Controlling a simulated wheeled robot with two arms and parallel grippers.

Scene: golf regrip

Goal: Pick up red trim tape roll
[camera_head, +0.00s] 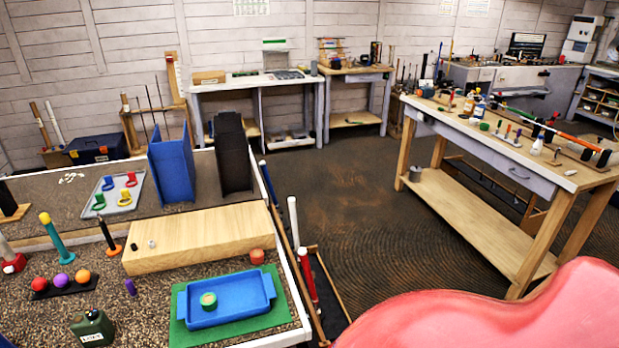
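A small red roll (257,256), which looks like the red trim tape roll, sits at the right front end of the light wooden block (200,237) on the left bench. It is just behind the blue tray (228,314). A green roll with a pale centre (208,300) lies inside that tray. Neither of my grippers shows in the head view.
The blue tray lies on a green mat (277,321) near the bench's right edge. A green canister (92,328) and coloured balls (61,283) are to the left. Tall blue (172,168) and black holders stand behind the block. Shafts lean along the bench's right side.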

